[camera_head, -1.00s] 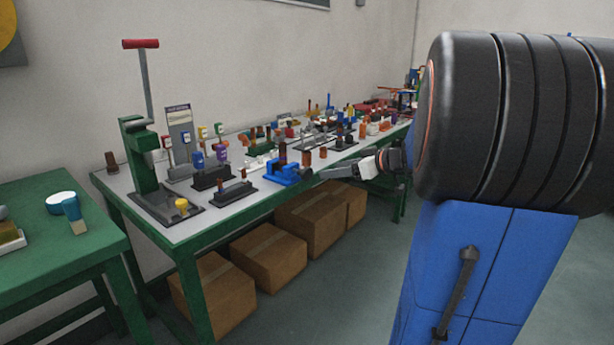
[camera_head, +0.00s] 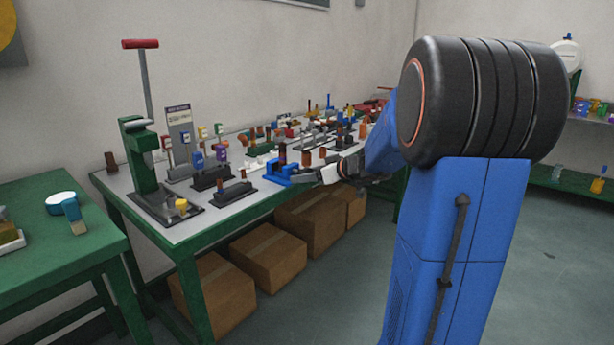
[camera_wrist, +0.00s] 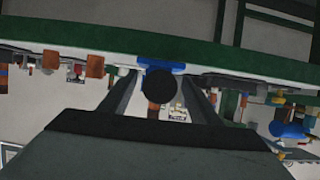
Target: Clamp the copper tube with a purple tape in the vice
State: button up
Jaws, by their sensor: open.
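The blue vice (camera_head: 279,174) stands at the front edge of the long workbench. An upright brown tube (camera_head: 282,155) stands in it; it is too small to make out a purple tape for sure. My gripper (camera_head: 318,178) is open, close to the right of the vice at the bench edge. In the wrist view, which looks upside down, a dark round knob (camera_wrist: 160,83) lies between the two open fingers, with a blue part of the vice just above it and a brown piece below. Whether the fingers touch the knob cannot be told.
The workbench (camera_head: 240,201) holds many tubes, holders and small fixtures behind the vice. A green press (camera_head: 140,155) stands at its left end. Cardboard boxes (camera_head: 268,260) sit beneath. A green table (camera_head: 100,225) is at the left. The floor in front is clear.

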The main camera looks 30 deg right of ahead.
jog(key=c, duration=1.1)
jog(key=shift+o, duration=0.2)
